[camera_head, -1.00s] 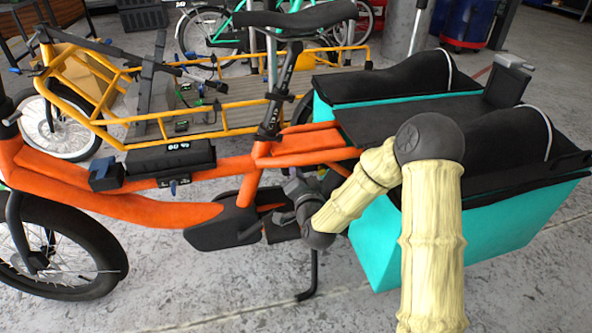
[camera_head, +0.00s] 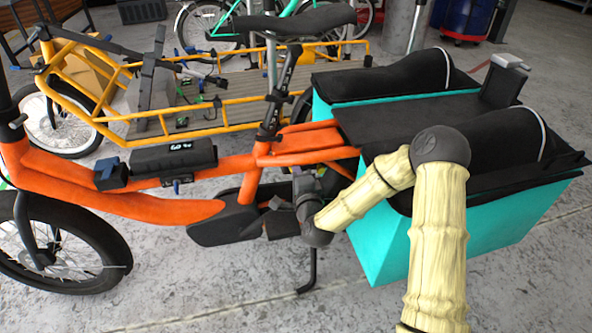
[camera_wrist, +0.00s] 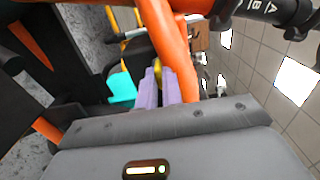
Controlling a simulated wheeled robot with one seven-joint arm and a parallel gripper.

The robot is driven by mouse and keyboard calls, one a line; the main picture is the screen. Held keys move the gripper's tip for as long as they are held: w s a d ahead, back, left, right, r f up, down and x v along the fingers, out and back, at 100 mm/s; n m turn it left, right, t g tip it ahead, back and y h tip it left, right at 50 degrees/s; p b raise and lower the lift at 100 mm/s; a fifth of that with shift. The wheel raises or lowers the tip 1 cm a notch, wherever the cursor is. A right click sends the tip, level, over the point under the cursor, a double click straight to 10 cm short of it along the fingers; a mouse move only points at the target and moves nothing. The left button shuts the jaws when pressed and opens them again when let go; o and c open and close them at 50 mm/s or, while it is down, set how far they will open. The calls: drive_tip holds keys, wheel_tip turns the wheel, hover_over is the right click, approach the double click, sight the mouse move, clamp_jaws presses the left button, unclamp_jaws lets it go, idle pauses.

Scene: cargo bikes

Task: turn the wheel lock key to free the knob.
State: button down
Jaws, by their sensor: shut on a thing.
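My gripper (camera_wrist: 160,84) shows two lilac fingers close together in the wrist view. They are shut on a small yellow piece (camera_wrist: 158,68), which looks like the wheel lock key; its shape is mostly hidden by the fingers. An orange frame tube (camera_wrist: 170,45) passes close beside the fingertips. In the head view, my gripper (camera_head: 307,187) is low behind the seat tube of the orange cargo bike (camera_head: 130,203), at its rear frame. My wrist hides the fingers, lock and key there. I cannot make out the knob being freed.
A turquoise rear box (camera_head: 395,240) with black covers stands right beside my arm. A black battery case (camera_head: 173,156) sits on the orange frame. A yellow cargo bike (camera_head: 90,125) stands behind. The grey floor (camera_head: 200,295) in front is clear.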

drive_tip(key=shift+f, duration=0.1)
idle(0.3)
drive_tip(key=c, duration=1.6)
unclamp_jaws()
drive_tip(key=shift+o, duration=0.2)
